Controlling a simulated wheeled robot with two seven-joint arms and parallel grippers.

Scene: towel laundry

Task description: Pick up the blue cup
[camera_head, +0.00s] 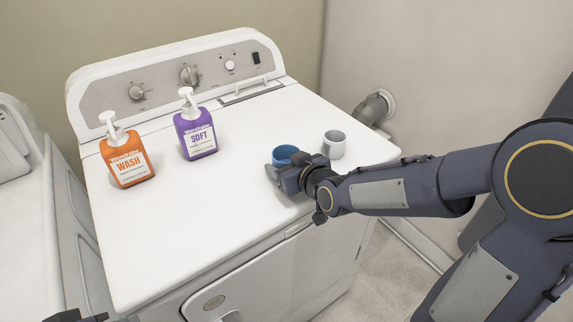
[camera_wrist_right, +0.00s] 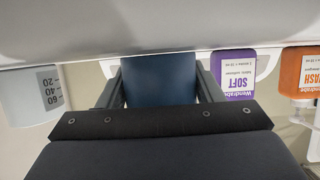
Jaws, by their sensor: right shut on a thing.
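The blue cup (camera_head: 284,152) is on top of the white machine, near its right side, partly hidden by my right gripper (camera_head: 283,172). In the right wrist view, which is upside down, the blue cup (camera_wrist_right: 160,78) sits between the two fingers of my right gripper (camera_wrist_right: 160,88). The fingers are shut on its sides. The cup looks upright and at or very near the machine's surface; I cannot tell if there is a gap. A dark part of my left arm (camera_head: 76,316) only peeks in at the bottom left edge, so its jaws cannot be judged.
A grey-white measuring cup (camera_head: 334,145) stands just right of the blue cup. An orange WASH bottle (camera_head: 129,163) and a purple SOFT bottle (camera_head: 196,135) stand on the left of the machine top (camera_head: 215,215). The front middle of the top is clear.

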